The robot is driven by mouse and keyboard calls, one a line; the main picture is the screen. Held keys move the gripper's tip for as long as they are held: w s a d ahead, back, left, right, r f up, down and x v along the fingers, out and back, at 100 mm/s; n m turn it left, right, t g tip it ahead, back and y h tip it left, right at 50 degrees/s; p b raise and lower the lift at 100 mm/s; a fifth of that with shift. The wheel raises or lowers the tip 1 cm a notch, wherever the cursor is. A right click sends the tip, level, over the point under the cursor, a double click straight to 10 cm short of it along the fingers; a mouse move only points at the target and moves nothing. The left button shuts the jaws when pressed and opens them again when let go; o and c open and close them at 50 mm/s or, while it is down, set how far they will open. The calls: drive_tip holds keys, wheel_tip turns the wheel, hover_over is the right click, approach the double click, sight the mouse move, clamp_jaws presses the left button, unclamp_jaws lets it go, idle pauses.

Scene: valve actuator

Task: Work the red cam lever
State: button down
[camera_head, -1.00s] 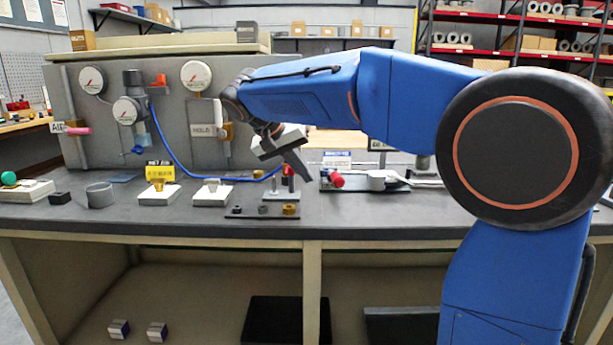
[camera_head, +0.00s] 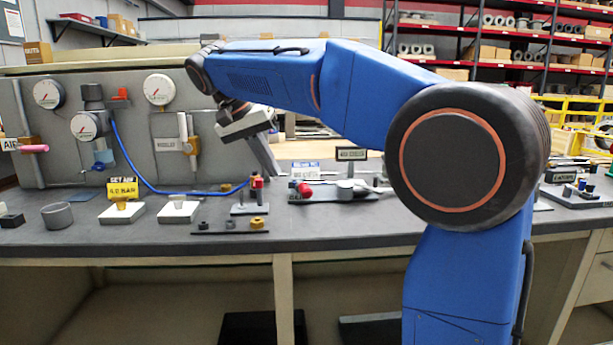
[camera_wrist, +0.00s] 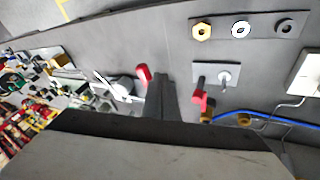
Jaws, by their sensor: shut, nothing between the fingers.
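In the wrist view this red piece (camera_wrist: 201,97) has a black end and lies right of the fingers. A red cylindrical handle (camera_head: 304,189) sits on a dark fixture to its right; in the wrist view this handle (camera_wrist: 144,73) is just left of the fingertips. I cannot tell for certain which is the cam lever. My gripper (camera_head: 271,170) is shut and empty, pointing down above the bench between the two red parts, apparently touching neither. Its fingers also show in the wrist view (camera_wrist: 161,79).
A grey panel with gauges (camera_head: 160,88) stands behind the bench. The blue hose (camera_head: 190,192) runs across the bench to the stand. A plate with fittings (camera_head: 230,226) lies in front. White blocks (camera_head: 178,212) stand left. The bench's front strip (camera_head: 330,235) is clear.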

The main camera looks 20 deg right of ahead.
drive_tip(key=d+m+y, duration=0.2)
drive_tip(key=d, duration=0.1)
drive_tip(key=d+m+g+y, duration=0.1)
drive_tip(key=d+m+y, duration=0.1)
drive_tip(key=d, duration=0.2)
drive_tip(key=d+f+m+g+y, duration=0.1)
drive_tip(key=d+m, duration=0.1)
drive_tip(key=d, duration=0.1)
drive_tip(key=shift+w+d+m+y, duration=0.15)
drive_tip(key=shift+d+m+y, duration=0.2)
drive_tip(key=shift+m+y, duration=0.05)
drive_tip(key=d+r+m+t+y, duration=0.2)
drive_tip(key=d+r+m+y, duration=0.4)
drive_tip(key=d, duration=0.6)
approach(305, 188)
wheel_tip(305, 188, down, 6)
drive_tip(key=w+d, duration=0.1)
drive_tip(key=shift+w+a+f, duration=0.2)
drive_tip(key=shift+w+a, duration=0.2)
drive_tip(key=shift+a, duration=0.35)
drive_tip(key=shift+a+f+m+t, duration=0.2)
drive_tip(key=shift+a+m+t, duration=0.1)
drive_tip(key=shift+a+m, duration=0.35)
